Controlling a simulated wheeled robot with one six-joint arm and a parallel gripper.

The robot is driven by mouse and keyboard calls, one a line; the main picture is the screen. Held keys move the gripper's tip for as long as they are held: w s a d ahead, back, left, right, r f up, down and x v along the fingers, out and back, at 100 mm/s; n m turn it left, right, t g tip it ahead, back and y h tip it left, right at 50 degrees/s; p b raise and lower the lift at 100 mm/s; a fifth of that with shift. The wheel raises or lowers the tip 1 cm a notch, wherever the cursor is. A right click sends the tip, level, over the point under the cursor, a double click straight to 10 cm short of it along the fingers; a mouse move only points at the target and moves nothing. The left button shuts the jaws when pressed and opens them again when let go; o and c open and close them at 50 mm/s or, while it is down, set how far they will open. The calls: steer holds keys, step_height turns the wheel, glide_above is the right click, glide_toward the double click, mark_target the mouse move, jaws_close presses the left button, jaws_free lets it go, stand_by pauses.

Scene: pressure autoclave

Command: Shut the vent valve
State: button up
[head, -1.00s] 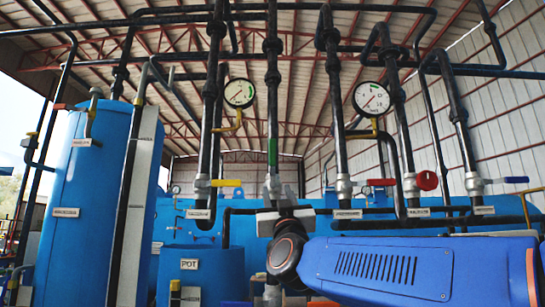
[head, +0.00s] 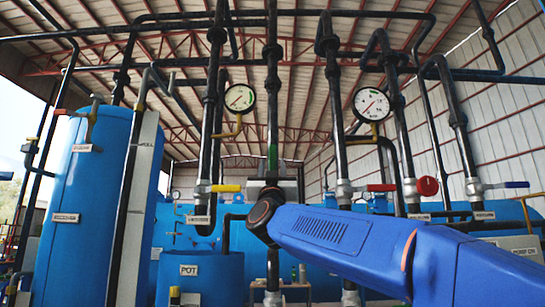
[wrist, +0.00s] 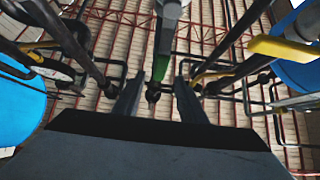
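A valve with an upright green handle (head: 272,156) sits on the middle vertical pipe in the head view. The green handle also shows in the wrist view (wrist: 160,67), lined up with the gap between my fingertips. The valve labels are too small to read, so I cannot tell which one says vent. My gripper (head: 271,184) is in front of the middle pipe, just below the green handle, and hides the valve body. In the wrist view my gripper (wrist: 159,92) is open, its two fingers apart with nothing held. I cannot tell whether it touches the handle.
A yellow handle (head: 226,188) is close on the left and appears at right in the wrist view (wrist: 285,50). To the right are a red lever (head: 382,187), a red round handle (head: 428,186) and a blue lever (head: 516,184). Two gauges hang above.

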mark_target(272, 157)
steer(key=x, duration=0.7)
steer(key=shift+w+r, duration=0.1)
jaws_close()
